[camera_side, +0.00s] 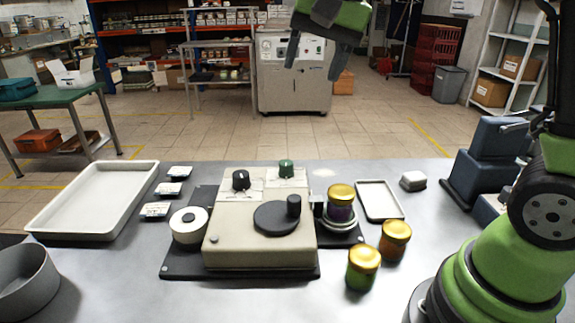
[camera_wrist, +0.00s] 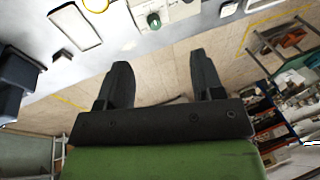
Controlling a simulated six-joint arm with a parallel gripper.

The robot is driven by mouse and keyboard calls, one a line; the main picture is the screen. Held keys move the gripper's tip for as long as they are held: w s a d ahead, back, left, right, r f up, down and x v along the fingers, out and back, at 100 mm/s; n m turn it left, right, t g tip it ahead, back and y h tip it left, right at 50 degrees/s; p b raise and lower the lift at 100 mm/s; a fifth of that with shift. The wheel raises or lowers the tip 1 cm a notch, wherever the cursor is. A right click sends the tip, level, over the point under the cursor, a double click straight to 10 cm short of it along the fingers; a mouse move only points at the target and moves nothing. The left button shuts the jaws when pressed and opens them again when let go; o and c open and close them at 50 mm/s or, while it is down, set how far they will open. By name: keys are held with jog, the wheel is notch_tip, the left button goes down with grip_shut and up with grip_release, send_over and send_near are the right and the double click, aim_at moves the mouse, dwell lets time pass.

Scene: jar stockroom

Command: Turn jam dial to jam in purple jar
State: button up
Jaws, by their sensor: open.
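A beige machine (camera_side: 258,249) stands mid-table with a black knob (camera_side: 241,180) and a green knob (camera_side: 286,169) on top at the back. Their labels are too small to read, so I cannot tell which is the jam dial. The green knob also shows in the wrist view (camera_wrist: 154,20). The purple jar (camera_side: 340,213), gold-lidded, stands upright on a round plate at the machine's right side. A gold lid (camera_wrist: 97,4) shows at the wrist view's top edge. My gripper (camera_side: 315,58) is open and empty, high above and behind the machine; its fingers also show in the wrist view (camera_wrist: 160,65).
An orange jar (camera_side: 395,241) and a green jar (camera_side: 363,268) stand front right. A black disc with a peg (camera_side: 276,219) tops the machine.

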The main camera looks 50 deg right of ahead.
jog(key=w+d+f+m+g, duration=0.2)
jog(key=w+d+f+m, duration=0.1)
jog(key=w+f, duration=0.45)
jog(key=m+g, duration=0.2)
jog(key=m, duration=0.1)
send_near(286, 163)
jog(key=shift+s+a+f+h, duration=0.1)
jog(key=shift+f+h, duration=0.1)
jog(key=shift+f, duration=0.1)
jog(key=shift+a+f+h, duration=0.15)
jog(key=shift+f+h, duration=0.05)
jog(key=shift+f, duration=0.15)
notch_tip(286, 163, down, 9)
jog(key=shift+f, duration=0.1)
jog(key=c, duration=0.9)
